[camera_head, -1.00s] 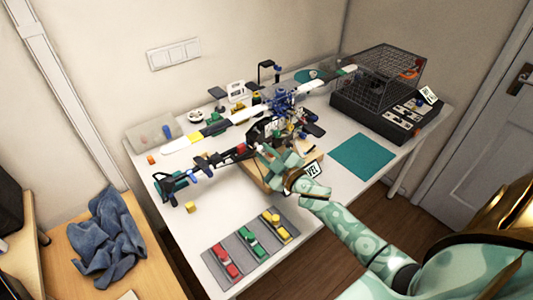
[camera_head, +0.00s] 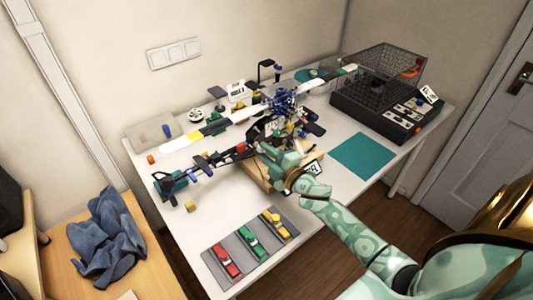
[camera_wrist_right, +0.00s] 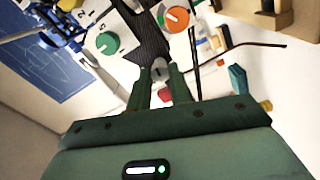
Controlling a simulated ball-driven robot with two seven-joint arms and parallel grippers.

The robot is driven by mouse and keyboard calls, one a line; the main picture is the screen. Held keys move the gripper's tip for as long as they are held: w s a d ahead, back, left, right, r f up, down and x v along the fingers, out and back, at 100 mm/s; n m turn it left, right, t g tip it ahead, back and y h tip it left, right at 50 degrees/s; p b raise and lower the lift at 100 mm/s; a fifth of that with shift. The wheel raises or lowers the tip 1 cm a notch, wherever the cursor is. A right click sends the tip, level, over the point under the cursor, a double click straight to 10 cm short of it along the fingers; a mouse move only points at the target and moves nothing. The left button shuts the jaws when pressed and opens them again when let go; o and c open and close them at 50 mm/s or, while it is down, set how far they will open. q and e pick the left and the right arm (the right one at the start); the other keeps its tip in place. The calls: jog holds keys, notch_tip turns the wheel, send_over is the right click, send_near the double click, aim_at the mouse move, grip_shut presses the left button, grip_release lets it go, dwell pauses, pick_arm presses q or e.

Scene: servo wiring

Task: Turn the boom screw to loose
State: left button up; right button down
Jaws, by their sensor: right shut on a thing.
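The model helicopter (camera_head: 225,152) lies across the white table, its dark tail boom running to the left. My right gripper (camera_head: 268,150) reaches in from the right to the helicopter's middle. In the right wrist view its two green fingers (camera_wrist_right: 160,78) are shut on a small grey screw head (camera_wrist_right: 160,66), apparently the boom screw, beside a black carbon plate (camera_wrist_right: 145,30). A green dial (camera_wrist_right: 107,43) and an orange dial (camera_wrist_right: 174,20) sit close by. The screw is hidden by my gripper in the head view. My left gripper is not in view.
A teal mat (camera_head: 363,156) lies to the right, with a wire cage (camera_head: 385,75) behind it. A grey tray (camera_head: 247,248) with red, green and yellow pieces is at the front. A yellow cube (camera_head: 190,207) lies on the front left part of the table.

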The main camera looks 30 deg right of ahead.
dwell(0.3)
jog(key=c, duration=1.3)
grip_release()
jog(key=s, duration=1.1)
jog(key=s+d+p, duration=0.1)
jog(key=s, duration=0.4)
jog(key=shift+s+d, duration=0.1)
jog(key=shift+s, duration=0.05)
